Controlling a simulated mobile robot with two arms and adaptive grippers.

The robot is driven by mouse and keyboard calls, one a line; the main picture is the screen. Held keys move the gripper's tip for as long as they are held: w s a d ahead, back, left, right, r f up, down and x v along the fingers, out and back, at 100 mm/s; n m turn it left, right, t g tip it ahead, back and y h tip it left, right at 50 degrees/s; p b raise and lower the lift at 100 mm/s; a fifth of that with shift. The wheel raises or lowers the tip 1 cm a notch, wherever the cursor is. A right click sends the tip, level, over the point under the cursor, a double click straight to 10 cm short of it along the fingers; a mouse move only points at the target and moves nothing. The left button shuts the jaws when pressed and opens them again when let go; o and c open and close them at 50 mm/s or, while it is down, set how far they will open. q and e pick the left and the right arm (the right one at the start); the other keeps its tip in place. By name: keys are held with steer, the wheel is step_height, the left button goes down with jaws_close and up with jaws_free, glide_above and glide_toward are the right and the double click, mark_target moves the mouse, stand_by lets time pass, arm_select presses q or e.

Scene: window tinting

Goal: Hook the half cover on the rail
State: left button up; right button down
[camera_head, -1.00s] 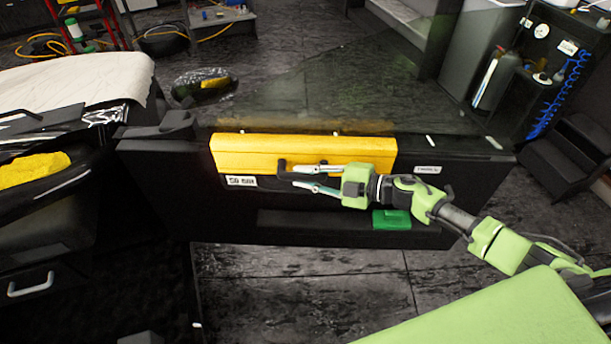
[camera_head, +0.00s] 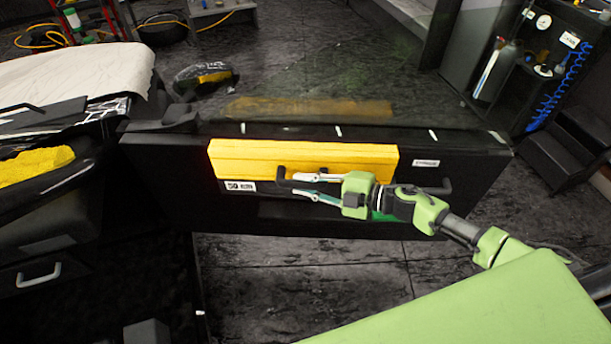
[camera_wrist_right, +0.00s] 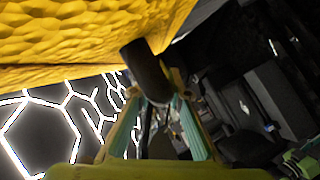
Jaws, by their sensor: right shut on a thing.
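The yellow half cover (camera_head: 300,160) is a long block in front of the upper part of a black panel, its top edge just below the panel's top strip (camera_head: 385,133), which I take for the rail. I cannot tell whether they touch. My right gripper (camera_head: 300,186) is shut on the cover's black handle (camera_head: 283,178), below its front. In the right wrist view the cover's textured yellow side (camera_wrist_right: 70,40) fills the upper left, and the dark handle (camera_wrist_right: 148,70) sits at the fingertips. My left gripper is not in view.
White tick marks line the strip. Clear glass rises behind it, with a yellowish reflection (camera_head: 310,109). A dark cabinet (camera_head: 50,240) with a yellow pad (camera_head: 35,165) stands left. A green item (camera_head: 385,216) is partly hidden behind my right arm. A black step unit (camera_head: 570,150) is right.

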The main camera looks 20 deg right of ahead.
steer(key=shift+s+a+p, duration=0.3)
steer(key=shift+s, duration=0.5)
steer(key=shift+s+a+p, duration=0.3)
steer(key=shift+s, duration=0.5)
steer(key=shift+r, duration=0.1)
step_height(320, 180, up, 6)
steer(key=p, duration=0.6)
